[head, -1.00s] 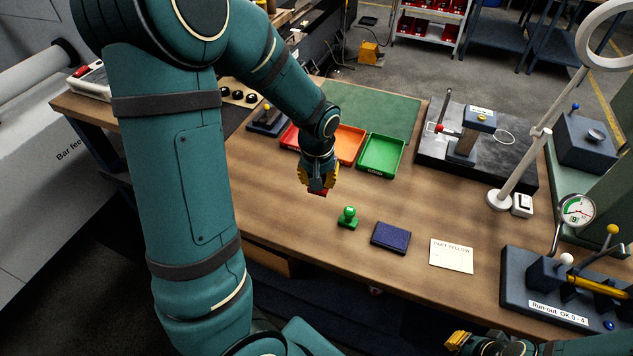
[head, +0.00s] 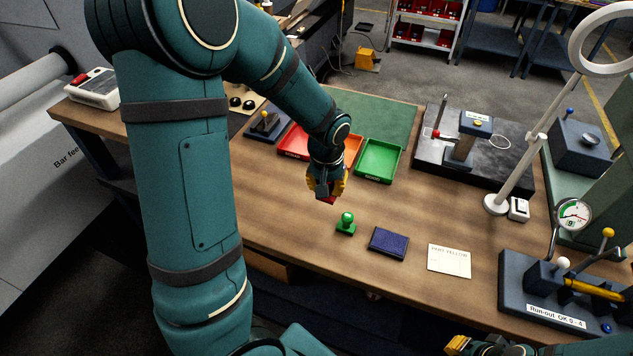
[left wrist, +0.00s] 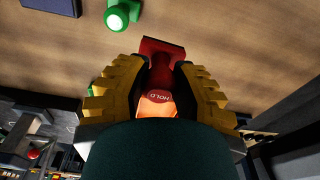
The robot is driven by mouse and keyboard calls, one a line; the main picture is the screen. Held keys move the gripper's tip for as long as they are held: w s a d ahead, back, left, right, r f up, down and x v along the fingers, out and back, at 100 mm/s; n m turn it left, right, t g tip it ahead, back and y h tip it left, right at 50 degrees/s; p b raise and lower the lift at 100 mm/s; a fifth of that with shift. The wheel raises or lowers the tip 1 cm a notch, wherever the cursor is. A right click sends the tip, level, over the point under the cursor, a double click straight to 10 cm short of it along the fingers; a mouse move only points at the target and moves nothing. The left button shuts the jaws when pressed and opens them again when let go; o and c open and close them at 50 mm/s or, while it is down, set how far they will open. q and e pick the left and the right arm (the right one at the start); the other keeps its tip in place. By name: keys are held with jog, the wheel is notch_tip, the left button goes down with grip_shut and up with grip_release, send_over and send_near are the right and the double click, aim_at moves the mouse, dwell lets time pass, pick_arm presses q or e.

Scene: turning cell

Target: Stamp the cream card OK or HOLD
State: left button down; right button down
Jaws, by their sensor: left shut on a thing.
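My left gripper (head: 326,190) is shut on a red stamp (left wrist: 161,60) and holds it above the bench. In the left wrist view the stamp sits between the yellow fingers, with HOLD readable on its top. A green stamp (head: 346,223) stands upright on the bench, in front and to the right of that gripper. The dark blue ink pad (head: 388,243) lies right of the green stamp. The cream card (head: 449,261) lies flat right of the pad, with printed text at its top. My right gripper (head: 457,345) shows only partly at the bottom edge.
Red (head: 293,142), orange (head: 352,150) and green trays (head: 379,160) stand behind the left gripper. A run-out gauge fixture (head: 545,300) is right of the card, and a lamp stand (head: 515,175) stands behind it. Bare bench lies around the pad and card.

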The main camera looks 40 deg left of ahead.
pick_arm(q)
jog(key=w+d+f+m+h, duration=0.15)
jog(key=d+m, duration=0.25)
jog(key=d, duration=0.4)
jog(key=w+d+m+y, duration=0.1)
jog(key=w+d+m, duration=0.25)
jog(key=d, duration=0.55)
jog(key=shift+h, duration=0.25)
jog(key=shift+s+a+f+b, duration=0.1)
jog(key=shift+s+f+b, duration=0.05)
jog(key=shift+f+b, duration=1.1)
jog(key=shift+s+f+b, duration=0.15)
jog(key=shift+f+b, duration=0.65)
jog(key=shift+f, duration=0.75)
jog(key=shift+f+b, duration=0.55)
jog(key=shift+b, duration=0.2)
jog(key=shift+r, duration=0.15)
notch_tip(320, 180, up, 7)
jog(key=p, duration=0.4)
jog(key=shift+p, duration=0.35)
